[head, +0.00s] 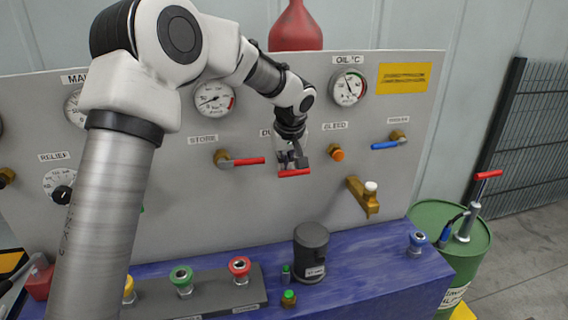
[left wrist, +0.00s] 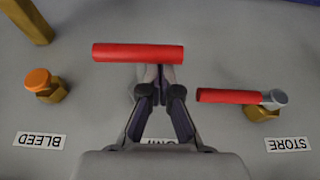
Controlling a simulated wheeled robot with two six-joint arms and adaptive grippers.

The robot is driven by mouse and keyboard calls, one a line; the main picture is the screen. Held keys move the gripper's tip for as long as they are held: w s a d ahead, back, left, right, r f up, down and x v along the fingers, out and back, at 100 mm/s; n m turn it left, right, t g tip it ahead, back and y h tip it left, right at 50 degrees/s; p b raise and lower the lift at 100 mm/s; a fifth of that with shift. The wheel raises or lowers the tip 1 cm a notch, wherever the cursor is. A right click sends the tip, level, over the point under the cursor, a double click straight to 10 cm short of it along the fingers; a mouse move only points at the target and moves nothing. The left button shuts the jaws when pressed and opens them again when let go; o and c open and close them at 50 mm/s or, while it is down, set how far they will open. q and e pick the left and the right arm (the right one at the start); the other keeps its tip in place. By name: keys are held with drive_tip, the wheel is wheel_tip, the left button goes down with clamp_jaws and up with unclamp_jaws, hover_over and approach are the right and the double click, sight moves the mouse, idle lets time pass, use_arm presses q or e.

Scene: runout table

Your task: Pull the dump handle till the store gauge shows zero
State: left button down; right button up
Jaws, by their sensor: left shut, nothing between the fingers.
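The dump handle (head: 294,173) is a red bar on the grey panel, under a label mostly hidden by my arm. It also shows in the left wrist view (left wrist: 138,53), lying level across the top. My left gripper (head: 292,158) is shut and empty, with its tips right at the red bar; in the left wrist view the tips (left wrist: 159,80) end just below it. I cannot tell whether they touch it. The store gauge (head: 214,99) is a round white dial above the STORE label; its reading is too small to make out. My right gripper is not in view.
A red store lever (head: 247,161) is left of the dump handle, an orange bleed knob (head: 337,154) to its right. A brass tap (head: 364,196) juts out at lower right.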

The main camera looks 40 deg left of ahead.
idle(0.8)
use_arm(q)
drive_tip(key=p+v, duration=0.2)
drive_tip(key=v, duration=0.1)
drive_tip(key=p+v, duration=0.1)
drive_tip(key=p, duration=0.1)
drive_tip(key=shift+w+r, duration=0.25)
drive_tip(key=shift+r, duration=0.1)
drive_tip(key=p+v, duration=0.3)
drive_tip(key=v, duration=0.2)
drive_tip(key=shift+s+d+p, duration=0.15)
drive_tip(key=shift+s+p, duration=0.1)
drive_tip(key=shift+p, duration=0.05)
drive_tip(key=shift+s+r, duration=0.1)
